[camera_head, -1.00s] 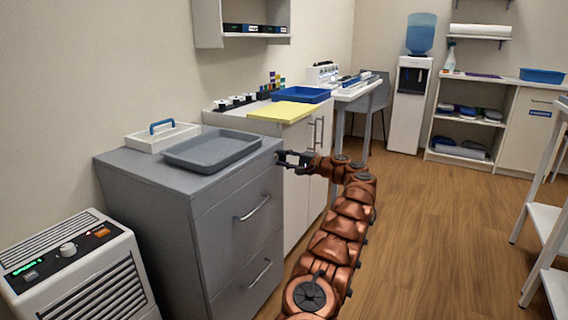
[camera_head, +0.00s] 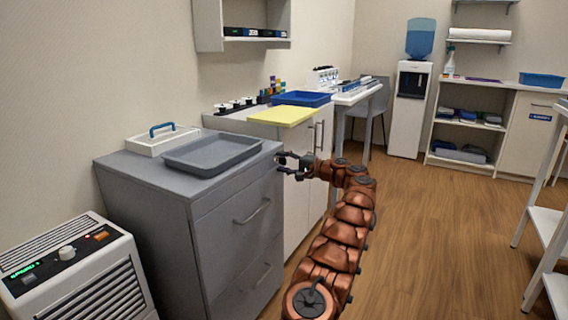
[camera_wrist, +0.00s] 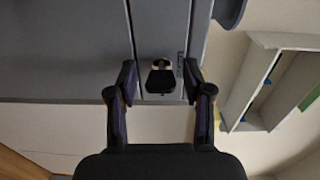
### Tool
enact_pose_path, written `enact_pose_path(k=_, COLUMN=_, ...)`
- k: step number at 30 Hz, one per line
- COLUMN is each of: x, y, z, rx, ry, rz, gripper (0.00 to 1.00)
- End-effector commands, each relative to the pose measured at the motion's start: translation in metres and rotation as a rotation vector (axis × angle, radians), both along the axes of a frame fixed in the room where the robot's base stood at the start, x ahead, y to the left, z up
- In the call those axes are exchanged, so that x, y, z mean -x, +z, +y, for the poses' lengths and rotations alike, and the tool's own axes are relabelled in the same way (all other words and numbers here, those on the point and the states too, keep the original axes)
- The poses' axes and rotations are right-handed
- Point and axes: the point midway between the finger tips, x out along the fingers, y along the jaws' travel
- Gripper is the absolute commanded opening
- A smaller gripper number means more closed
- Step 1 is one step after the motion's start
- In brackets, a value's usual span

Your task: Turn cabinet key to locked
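The grey cabinet (camera_head: 237,222) with two drawers stands left of centre in the head view. My gripper (camera_head: 281,164) is at its upper right front corner. In the wrist view the key (camera_wrist: 160,82), with a black head and a brass-coloured collar, sits in the cabinet front (camera_wrist: 70,50). My gripper (camera_wrist: 160,90) is open, with one finger on each side of the key and a gap visible on both sides. The key is hidden in the head view. I cannot read the lock's state.
A grey tray (camera_head: 212,166) and a white caddy with a blue handle (camera_head: 158,145) lie on the cabinet top. A white cabinet (camera_head: 302,200) stands just beyond, with a yellow mat (camera_head: 284,115) on it. A white heater unit (camera_head: 75,270) is at left.

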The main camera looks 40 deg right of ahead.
Motion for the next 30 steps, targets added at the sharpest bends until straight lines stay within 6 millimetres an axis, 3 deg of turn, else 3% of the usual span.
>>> enact_pose_path(k=14, x=0.010, y=0.002, z=-0.004, rx=0.000, ry=-0.001, rz=-0.001, gripper=0.56)
enact_pose_path(k=30, x=0.099, y=0.004, z=-0.031, rx=-0.001, ry=-0.003, rz=-0.002, gripper=0.56)
